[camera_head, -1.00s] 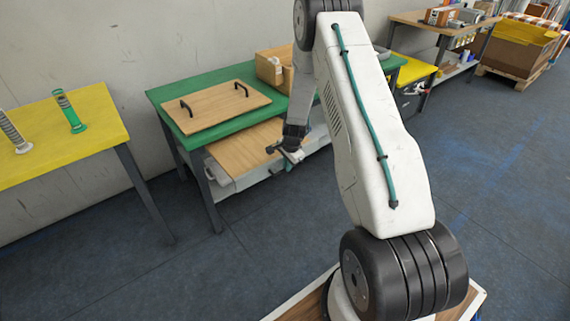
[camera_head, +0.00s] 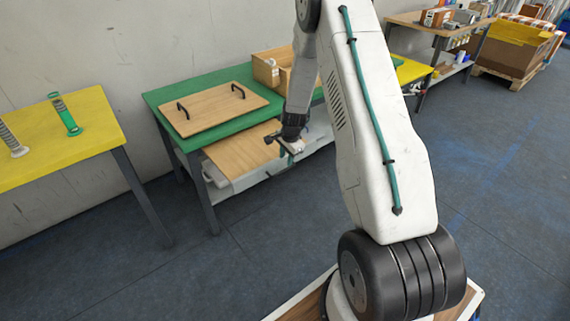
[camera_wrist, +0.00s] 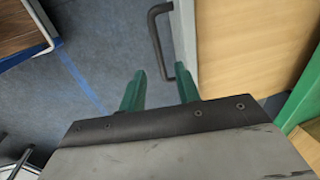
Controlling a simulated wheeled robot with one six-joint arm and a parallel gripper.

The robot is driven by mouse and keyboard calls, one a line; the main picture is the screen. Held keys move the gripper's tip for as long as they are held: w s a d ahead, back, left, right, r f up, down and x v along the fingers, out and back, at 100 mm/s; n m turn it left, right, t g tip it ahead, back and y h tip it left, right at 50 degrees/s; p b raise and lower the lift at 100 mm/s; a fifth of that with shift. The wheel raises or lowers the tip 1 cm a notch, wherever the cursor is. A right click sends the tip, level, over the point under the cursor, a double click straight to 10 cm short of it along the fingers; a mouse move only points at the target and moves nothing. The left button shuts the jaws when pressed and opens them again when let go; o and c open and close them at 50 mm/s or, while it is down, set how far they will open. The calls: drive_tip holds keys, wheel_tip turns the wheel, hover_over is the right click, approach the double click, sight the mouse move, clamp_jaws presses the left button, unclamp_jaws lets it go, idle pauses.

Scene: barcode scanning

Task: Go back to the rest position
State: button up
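My gripper (camera_head: 284,152) hangs in front of the green workbench (camera_head: 152,97), near the open drawer below its top. In the wrist view my gripper (camera_wrist: 160,84) has its two green fingers apart with only floor visible between them. A black drawer handle (camera_wrist: 157,34) lies just beyond the fingertips, and the right finger overlaps its lower end in the picture. I cannot tell whether they touch. The wooden drawer panel (camera_wrist: 235,45) fills the right of the wrist view. My arm hides part of the bench.
A wooden board with two black handles (camera_head: 213,107) and a wooden box (camera_head: 267,70) sit on the bench. A yellow table (camera_head: 60,140) at left holds a green-ended cylinder (camera_head: 66,115) and a grey one. The blue-grey floor (camera_head: 250,260) in front is clear.

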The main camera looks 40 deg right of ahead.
drive_tip(key=shift+s+r, duration=0.2)
drive_tip(key=shift+r, duration=0.8)
drive_tip(key=s+a+r+n, duration=0.5)
drive_tip(key=s+a+r, duration=0.2)
drive_tip(key=s+r, duration=0.5)
drive_tip(key=s+a+r+n, duration=0.6)
drive_tip(key=s+a+r, duration=0.2)
drive_tip(key=s+r, duration=0.4)
drive_tip(key=s+a+r+n, duration=0.6)
drive_tip(key=s+a+r, duration=0.2)
drive_tip(key=s+r, duration=0.4)
drive_tip(key=shift+s+g, duration=0.4)
drive_tip(key=shift+s, duration=0.15)
